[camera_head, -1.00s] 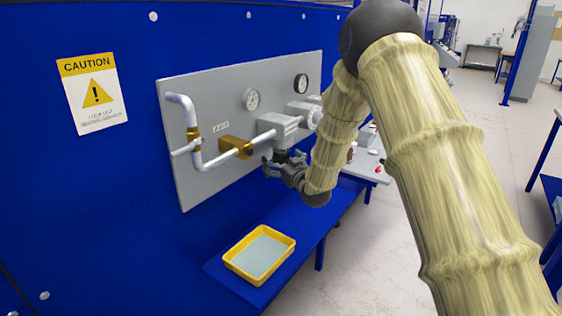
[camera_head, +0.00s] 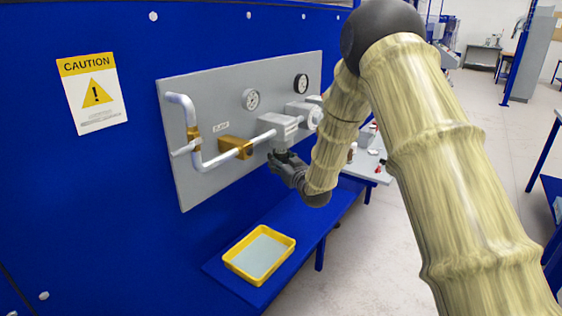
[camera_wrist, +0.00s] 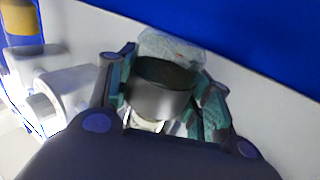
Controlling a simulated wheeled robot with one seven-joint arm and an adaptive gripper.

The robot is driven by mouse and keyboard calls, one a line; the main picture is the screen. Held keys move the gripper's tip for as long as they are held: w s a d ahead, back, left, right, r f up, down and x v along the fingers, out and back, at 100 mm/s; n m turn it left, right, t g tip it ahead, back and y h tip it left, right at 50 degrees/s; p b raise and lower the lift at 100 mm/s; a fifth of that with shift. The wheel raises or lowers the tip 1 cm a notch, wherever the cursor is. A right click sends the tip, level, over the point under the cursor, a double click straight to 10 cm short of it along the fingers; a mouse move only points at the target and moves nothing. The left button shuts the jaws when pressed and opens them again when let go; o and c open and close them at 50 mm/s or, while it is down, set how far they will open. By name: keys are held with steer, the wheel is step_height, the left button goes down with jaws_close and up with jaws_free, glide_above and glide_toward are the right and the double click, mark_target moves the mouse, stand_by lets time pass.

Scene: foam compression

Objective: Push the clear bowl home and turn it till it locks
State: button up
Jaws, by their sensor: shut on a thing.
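My gripper (camera_head: 276,163) is just under the grey metal block (camera_head: 277,130) on the wall panel. In the wrist view its two teal-padded fingers (camera_wrist: 167,92) are shut on the sides of a rounded part, which I take to be the clear bowl (camera_wrist: 170,46). Its pale, translucent end shows beyond a dark grey band between the fingers. In the head view the gripper hides most of the bowl. Whether the bowl is seated or locked cannot be told.
The grey panel (camera_head: 205,110) carries a white pipe (camera_head: 192,130), a brass fitting (camera_head: 236,147) and gauges (camera_head: 251,99). Below, a yellow tray (camera_head: 284,272) sits on a blue shelf (camera_head: 325,225). A small side table (camera_head: 367,168) stands close behind my forearm.

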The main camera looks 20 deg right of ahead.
steer(key=shift+c, duration=0.6)
steer(key=shift+n+y, duration=0.5)
steer(key=shift+y, duration=0.2)
steer(key=o, duration=1.5)
steer(key=shift+o, duration=0.2)
